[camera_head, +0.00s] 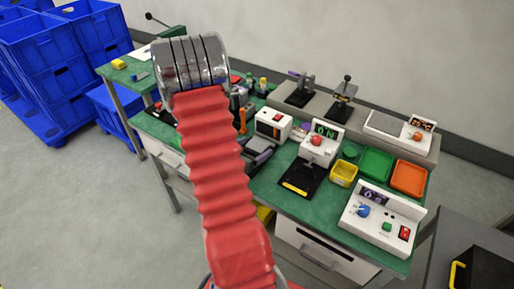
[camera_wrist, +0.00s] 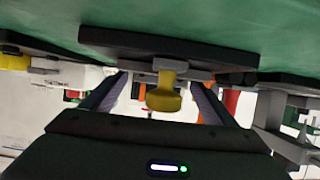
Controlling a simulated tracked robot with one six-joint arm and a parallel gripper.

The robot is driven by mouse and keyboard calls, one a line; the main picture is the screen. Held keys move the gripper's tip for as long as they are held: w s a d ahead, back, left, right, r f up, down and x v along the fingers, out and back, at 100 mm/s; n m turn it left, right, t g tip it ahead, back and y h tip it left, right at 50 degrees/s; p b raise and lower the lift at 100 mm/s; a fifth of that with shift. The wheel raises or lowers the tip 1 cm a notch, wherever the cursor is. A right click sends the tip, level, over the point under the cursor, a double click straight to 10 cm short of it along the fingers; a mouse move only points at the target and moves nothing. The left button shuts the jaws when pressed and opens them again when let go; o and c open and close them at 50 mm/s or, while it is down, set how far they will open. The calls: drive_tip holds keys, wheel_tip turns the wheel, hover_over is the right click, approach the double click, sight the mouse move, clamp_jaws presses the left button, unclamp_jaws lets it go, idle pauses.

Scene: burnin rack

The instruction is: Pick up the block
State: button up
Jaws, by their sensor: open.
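In the wrist view my gripper (camera_wrist: 158,88) is open, with one dark finger on each side of a yellow knob-shaped piece (camera_wrist: 164,96). The piece joins a grey mount on a dark plate (camera_wrist: 150,46) against the green tabletop, which shows at the top of this view. I see no clear finger contact with it. I cannot tell whether it is the block. My arm hides my gripper there.
The green bench (camera_head: 262,192) holds a white box with a red button (camera_head: 273,124), a display unit (camera_head: 320,146), a control panel (camera_head: 381,216), and yellow, green and orange trays (camera_head: 408,178). Blue crates (camera_head: 45,50) stand at the left. Open floor lies front left.

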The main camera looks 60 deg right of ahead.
sight(254, 149)
drive_tip(key=shift+c, duration=0.2)
drive_tip(key=c, duration=1.1)
wheel_tip(254, 149, up, 10)
idle(0.5)
idle(0.5)
